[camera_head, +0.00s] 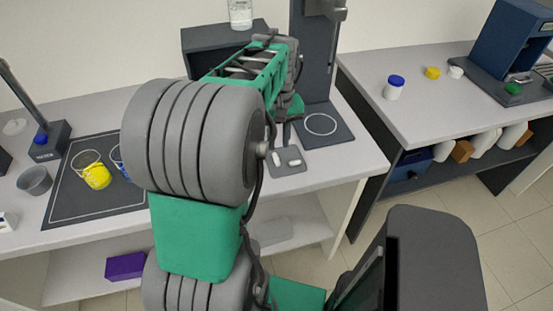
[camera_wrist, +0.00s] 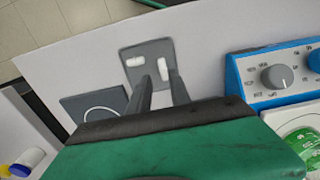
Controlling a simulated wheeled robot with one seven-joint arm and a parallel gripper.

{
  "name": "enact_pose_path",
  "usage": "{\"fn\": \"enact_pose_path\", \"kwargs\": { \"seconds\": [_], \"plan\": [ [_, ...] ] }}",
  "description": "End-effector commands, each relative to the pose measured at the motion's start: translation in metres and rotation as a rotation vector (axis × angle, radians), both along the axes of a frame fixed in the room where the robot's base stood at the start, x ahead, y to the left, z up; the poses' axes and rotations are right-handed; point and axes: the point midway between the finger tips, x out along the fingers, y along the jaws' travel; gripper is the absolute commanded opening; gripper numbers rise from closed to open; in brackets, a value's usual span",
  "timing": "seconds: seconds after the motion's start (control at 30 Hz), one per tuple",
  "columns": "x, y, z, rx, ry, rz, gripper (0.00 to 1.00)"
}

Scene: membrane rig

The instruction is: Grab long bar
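A grey tray (camera_wrist: 138,52) holds two small white bars. It also shows on the bench in the head view (camera_head: 287,168). The longer bar (camera_wrist: 164,68) is at the right of the tray in the wrist view, running away from my fingers. The shorter bar (camera_wrist: 134,61) lies crosswise to its left. My gripper (camera_wrist: 160,76) is open, with a gap between its two dark fingers. The fingertips point at the tray, and the longer bar shows between them, nearer the right one. I cannot tell how high the tips are above it. My arm hides much of the gripper in the head view.
A dark stand with a white-ringed plate (camera_head: 321,125) is beside the tray. A blue device with a knob (camera_wrist: 275,80) is to the right in the wrist view. A dark mat (camera_head: 70,205) bears a yellow beaker (camera_head: 96,176). A side bench (camera_head: 420,112) stands right.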

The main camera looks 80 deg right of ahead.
Motion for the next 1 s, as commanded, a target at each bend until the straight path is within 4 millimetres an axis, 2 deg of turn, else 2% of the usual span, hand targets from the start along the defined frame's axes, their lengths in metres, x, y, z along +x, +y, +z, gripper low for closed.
{"fn": "enact_pose_path", "kwargs": {
  "seconds": [0.3,0.4,0.6,0.9,1.0],
  "plan": [
    [0.003,0.001,-0.051,0.002,0.000,0.000,0.24],
    [0.003,0.001,-0.060,0.000,0.000,0.000,0.24],
    [0.003,0.001,-0.062,-0.002,0.000,0.000,0.24],
    [0.003,0.001,-0.061,-0.002,0.000,0.000,0.00],
    [0.003,0.001,-0.061,-0.002,0.000,0.000,0.00]
  ]
}}
